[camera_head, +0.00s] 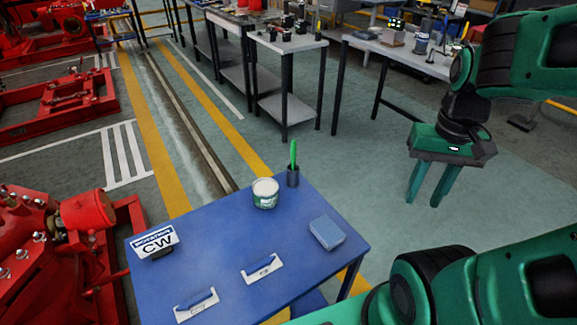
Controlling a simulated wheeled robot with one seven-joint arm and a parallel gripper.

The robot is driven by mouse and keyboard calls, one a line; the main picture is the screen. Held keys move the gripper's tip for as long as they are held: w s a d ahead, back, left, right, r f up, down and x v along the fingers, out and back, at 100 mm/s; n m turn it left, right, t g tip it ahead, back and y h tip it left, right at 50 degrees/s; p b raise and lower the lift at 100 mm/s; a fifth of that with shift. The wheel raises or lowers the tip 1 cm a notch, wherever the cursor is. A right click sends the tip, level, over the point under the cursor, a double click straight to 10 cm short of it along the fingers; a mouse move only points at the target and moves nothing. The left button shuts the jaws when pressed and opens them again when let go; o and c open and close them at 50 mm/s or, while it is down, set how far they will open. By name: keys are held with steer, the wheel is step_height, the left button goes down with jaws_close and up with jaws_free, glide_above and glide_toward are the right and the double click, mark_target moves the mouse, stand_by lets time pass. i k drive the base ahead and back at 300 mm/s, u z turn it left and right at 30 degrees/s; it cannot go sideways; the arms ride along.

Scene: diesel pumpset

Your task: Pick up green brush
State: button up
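The green brush (293,153) stands upright in a small dark cup (293,176) at the far edge of the blue table. Only its green upper part shows; its lower end is hidden in the cup. My gripper (428,196) hangs in the air to the right of the table, fingers pointing down. Its two green fingers are apart with nothing between them. It is to the right of the brush and clear of it.
The blue table (215,255) also holds a white can (265,193) just left of the cup, a blue box (327,233), a "CW" sign (155,243) and two white-and-blue items (262,268). Red machinery (60,250) stands at left. Workbenches (290,42) stand behind; floor between is clear.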

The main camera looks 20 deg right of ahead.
mark_target(293, 147)
steer(key=u, duration=1.3)
steer(key=k, duration=1.6)
steer(key=z, duration=0.85)
steer(key=i, duration=1.7)
